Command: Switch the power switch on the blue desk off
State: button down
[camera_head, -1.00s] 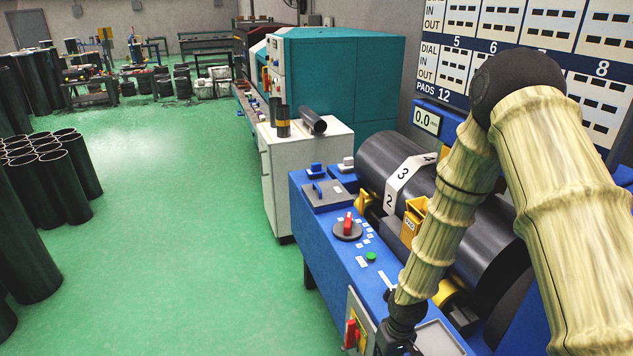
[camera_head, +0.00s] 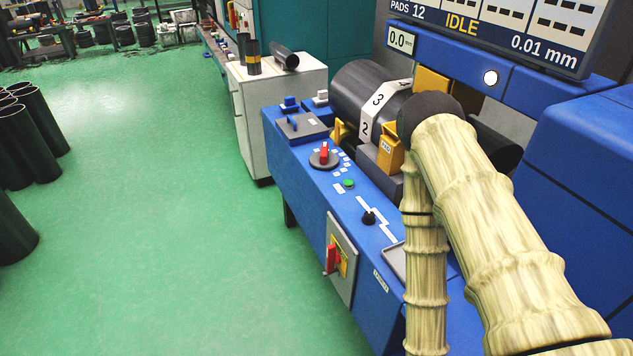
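The blue desk (camera_head: 300,165) runs down the middle of the view. On its front face is a grey plate (camera_head: 343,282) with a yellow panel and a red lever switch (camera_head: 331,259), which looks like the power switch. The red handle stands upright on the plate; I cannot read its markings. On the desk top is a red selector knob (camera_head: 324,154) on a dark round dial. My arm comes in at the lower right, and its forearm drops out of the bottom edge, right of the switch. My gripper is out of view.
The desk top also holds a green button (camera_head: 348,183), a small black knob (camera_head: 369,218) and a dark numbered cylinder (camera_head: 362,92). A white cabinet (camera_head: 264,113) stands behind the desk. Green floor (camera_head: 170,230) is open on the left, with dark pipes (camera_head: 30,140) farther left.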

aim_at(334, 257)
jog(key=k, duration=1.3)
jog(key=u, duration=0.65)
jog(key=i, duration=1.3)
jog(key=z, duration=0.15)
